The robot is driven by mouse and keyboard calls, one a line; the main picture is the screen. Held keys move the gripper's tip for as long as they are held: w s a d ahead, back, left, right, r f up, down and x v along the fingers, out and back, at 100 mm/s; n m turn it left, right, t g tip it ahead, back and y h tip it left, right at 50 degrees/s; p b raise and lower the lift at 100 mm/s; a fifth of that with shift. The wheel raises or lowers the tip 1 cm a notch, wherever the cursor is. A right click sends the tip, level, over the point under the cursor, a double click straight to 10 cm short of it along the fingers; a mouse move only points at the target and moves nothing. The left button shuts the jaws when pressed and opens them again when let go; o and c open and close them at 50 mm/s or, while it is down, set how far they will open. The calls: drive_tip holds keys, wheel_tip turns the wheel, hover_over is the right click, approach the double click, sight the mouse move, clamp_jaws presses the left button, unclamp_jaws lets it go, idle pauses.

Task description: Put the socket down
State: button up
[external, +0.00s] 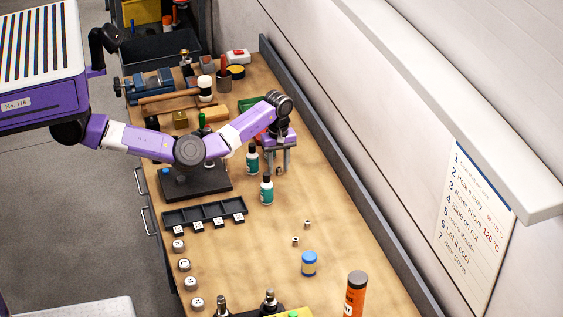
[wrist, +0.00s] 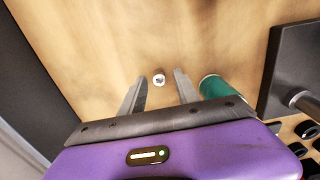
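My gripper (external: 275,172) points down at the bench, beside the teal bottles. In the wrist view its two fingers (wrist: 157,85) are apart, with clear gaps to a small socket (wrist: 159,79) between their tips. The socket has a pale top and brownish side. It appears to stand on the wood, touching neither finger. In the external view a small dark thing (external: 278,171) shows between the fingers, likely this socket. Two more small metal sockets, one farther back (external: 307,223) and one nearer (external: 295,240), stand on the open bench.
Teal bottles (external: 267,190) stand close to my gripper; one shows right of the fingers (wrist: 222,88). A black stand (external: 205,186) and a compartment tray (external: 185,217) lie left. A blue-capped jar (external: 309,264) and orange tube (external: 355,293) stand nearer. Bare wood lies between.

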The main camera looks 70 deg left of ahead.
sight(278, 173)
wheel_tip(278, 173, up, 12)
drive_tip(key=b, duration=0.1)
drive_tip(key=shift+r, duration=0.15)
idle(0.6)
